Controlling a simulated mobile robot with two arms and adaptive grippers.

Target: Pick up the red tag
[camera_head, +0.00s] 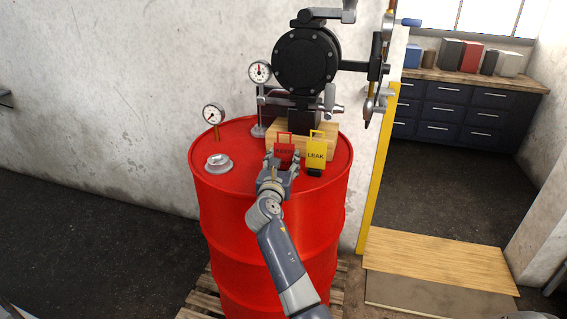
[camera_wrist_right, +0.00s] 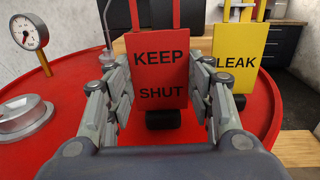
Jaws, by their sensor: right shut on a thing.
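The red tag (camera_head: 284,149) stands upright on the red drum's top, in front of a wooden block. In the right wrist view the red tag (camera_wrist_right: 160,72) reads "KEEP SHUT" and has a red loop handle above. A dark stub shows below it. My right gripper (camera_head: 281,160) reaches in from the front. Its fingers, also in the right wrist view (camera_wrist_right: 163,100), are on both sides of the red tag and shut on it. My left gripper is not in view.
A yellow "LEAK" tag (camera_head: 316,153) stands close to the right of the red tag. The red drum (camera_head: 235,190) also carries a gauge (camera_head: 213,115), a metal cap (camera_head: 218,162) and the wooden block (camera_head: 328,143). A dark pump (camera_head: 306,62) rises behind.

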